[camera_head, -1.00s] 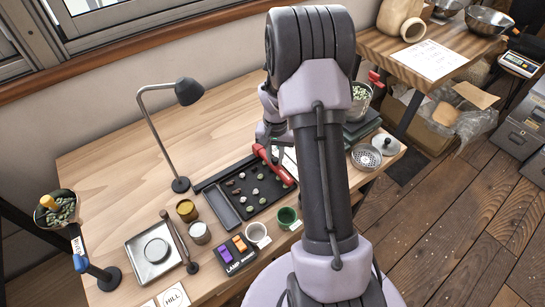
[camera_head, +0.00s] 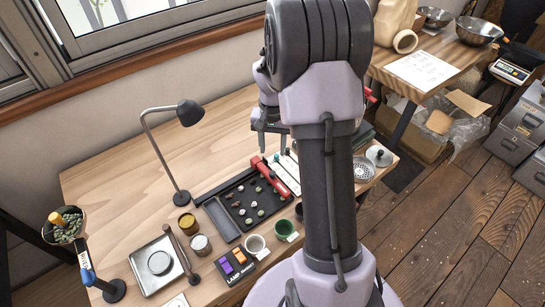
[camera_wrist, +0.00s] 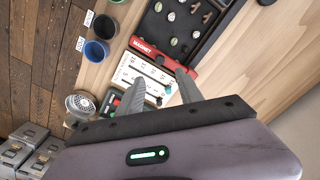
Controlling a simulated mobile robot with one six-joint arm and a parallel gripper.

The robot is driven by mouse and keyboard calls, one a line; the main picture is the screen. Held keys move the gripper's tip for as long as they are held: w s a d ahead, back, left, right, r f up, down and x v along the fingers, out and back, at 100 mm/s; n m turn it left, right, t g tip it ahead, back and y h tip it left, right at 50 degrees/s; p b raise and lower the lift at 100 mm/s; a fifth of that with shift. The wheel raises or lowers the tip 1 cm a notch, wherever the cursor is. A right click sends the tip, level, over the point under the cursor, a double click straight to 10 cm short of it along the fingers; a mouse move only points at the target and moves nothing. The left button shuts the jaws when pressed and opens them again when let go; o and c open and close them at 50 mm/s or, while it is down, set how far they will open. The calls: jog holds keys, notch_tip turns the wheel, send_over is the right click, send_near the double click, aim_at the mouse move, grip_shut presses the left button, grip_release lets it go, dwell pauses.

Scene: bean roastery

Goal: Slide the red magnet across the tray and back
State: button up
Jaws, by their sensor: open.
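The red magnet (camera_head: 276,178) is a bar lying along the right edge of the black tray (camera_head: 222,221), beside the small beans. In the wrist view the magnet (camera_wrist: 166,59) shows its "MAGNET" label and lies along the tray (camera_wrist: 208,50) edge. My gripper (camera_head: 272,146) is open and empty, just behind and above the magnet in the head view. In the wrist view its two fingers (camera_wrist: 160,77) stand apart, with a white card between and beyond them; the magnet is clear of them. My arm hides part of the bench to the right.
A desk lamp (camera_head: 188,113) stands behind the tray. Cups (camera_head: 255,243), a green cup (camera_head: 285,229) and a labelled block (camera_head: 235,263) stand at the front. A white card (camera_head: 289,168) lies right of the magnet. The bench's back left is clear.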

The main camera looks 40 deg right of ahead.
notch_tip(320, 180, up, 5)
jog(key=shift+r+p, duration=0.15)
jog(key=shift+p, duration=0.45)
